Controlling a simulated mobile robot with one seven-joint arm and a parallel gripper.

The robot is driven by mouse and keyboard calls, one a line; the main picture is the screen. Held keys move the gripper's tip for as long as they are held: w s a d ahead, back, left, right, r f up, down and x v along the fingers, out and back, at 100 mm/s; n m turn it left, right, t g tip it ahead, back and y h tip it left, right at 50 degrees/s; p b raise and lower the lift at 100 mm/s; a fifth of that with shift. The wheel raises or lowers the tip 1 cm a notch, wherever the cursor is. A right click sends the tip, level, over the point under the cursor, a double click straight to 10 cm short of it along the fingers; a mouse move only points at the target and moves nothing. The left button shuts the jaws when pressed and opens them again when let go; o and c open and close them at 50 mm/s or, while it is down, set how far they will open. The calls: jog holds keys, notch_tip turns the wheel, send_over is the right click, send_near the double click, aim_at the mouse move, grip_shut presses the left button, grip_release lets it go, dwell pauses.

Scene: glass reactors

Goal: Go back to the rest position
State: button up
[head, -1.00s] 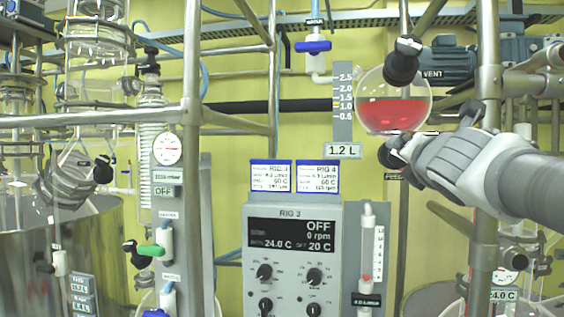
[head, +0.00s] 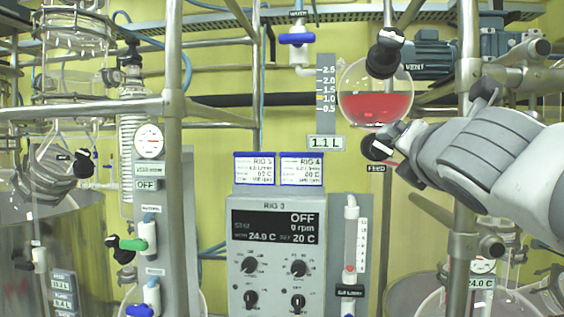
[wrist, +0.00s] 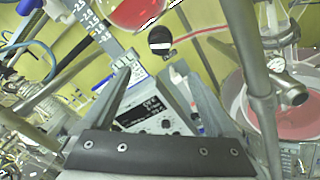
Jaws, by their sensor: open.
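My gripper (head: 402,158) reaches in from the right in the head view, beside the black FEED knob (head: 377,147) under the round flask (head: 375,95) of red liquid. Its fingertips are partly hidden there, and I cannot tell whether they touch the knob. In the wrist view, the two fingers of my gripper (wrist: 153,80) stand apart with nothing held between them. Beyond them is the RIG 3 control box (wrist: 150,115). The FEED knob (wrist: 160,40) shows above the fingers. The level label (head: 325,142) by the flask reads 1.1 L.
The black VENT knob (head: 386,55) is above the flask. A vertical steel post (head: 463,215) stands behind my arm at the right. A steel frame (head: 172,150) and glassware crowd the left. The RIG 3 box (head: 277,250) stands at centre, its display reading OFF.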

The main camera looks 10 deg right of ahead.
jog(key=s+a+f+m+g+y, duration=0.1)
jog(key=s+a+f+m+g, duration=0.2)
jog(key=f+m, duration=0.5)
jog(key=s+a+f+m+g+y, duration=0.2)
jog(key=s+a+f+m+g, duration=0.2)
jog(key=f+m, duration=0.4)
jog(key=s+a+f+m+g+y, duration=0.2)
jog(key=s+a+f+m+g, duration=0.2)
jog(key=f, duration=1.5)
jog(key=s+m, duration=0.3)
jog(key=m, duration=0.2)
jog(key=shift+s+f+g, duration=0.2)
jog(key=shift+s+g, duration=0.05)
jog(key=shift+g, duration=0.15)
dwell(3.6)
